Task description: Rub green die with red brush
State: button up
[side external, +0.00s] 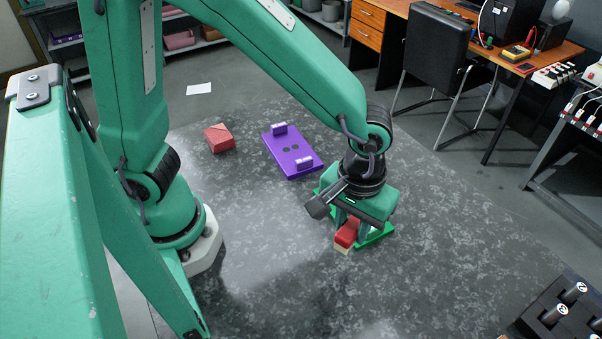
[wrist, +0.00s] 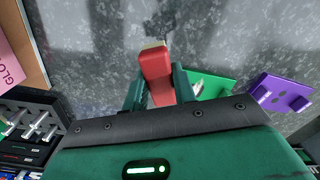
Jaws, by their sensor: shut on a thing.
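My gripper (side external: 352,226) points down over the worktop and is shut on the red brush (side external: 346,236). The brush is a red block with a pale cream strip along its lower edge. In the wrist view the brush (wrist: 157,68) sits between both fingers, its pale end pointing away. The green die (side external: 376,236) is a flat green plate lying on the worktop, mostly hidden under my gripper. It shows to the right of the brush in the wrist view (wrist: 212,84). The brush is at the die's near side; I cannot tell whether they touch.
A purple plate (side external: 292,157) with two raised blocks and dark round spots lies behind the die. A red block (side external: 219,138) lies farther left. A dark rack with pegs (side external: 562,306) stands at the lower right. The speckled worktop (side external: 420,285) in front is clear.

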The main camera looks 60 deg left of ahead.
jog(key=w+a+n, duration=0.5)
jog(key=a, duration=0.5)
jog(key=shift+w+a+f, duration=0.15)
jog(key=shift+w, duration=0.1)
jog(key=shift+f, duration=0.1)
jog(key=shift+f, duration=2.75)
jog(key=shift+w+f, duration=0.35)
jog(key=shift+f, duration=0.35)
jog(key=shift+w+f, duration=0.35)
jog(key=shift+f, duration=0.3)
jog(key=shift+c, duration=0.8)
jog(key=shift+w+d, duration=0.2)
jog(key=shift+w, duration=2.95)
jog(key=shift+s+a+r, duration=0.1)
jog(key=shift+s, duration=1.85)
jog(key=shift+s+a, duration=0.1)
jog(key=shift+s, duration=1.8)
notch_tip(320, 180, up, 8)
jog(key=shift+r, duration=0.15)
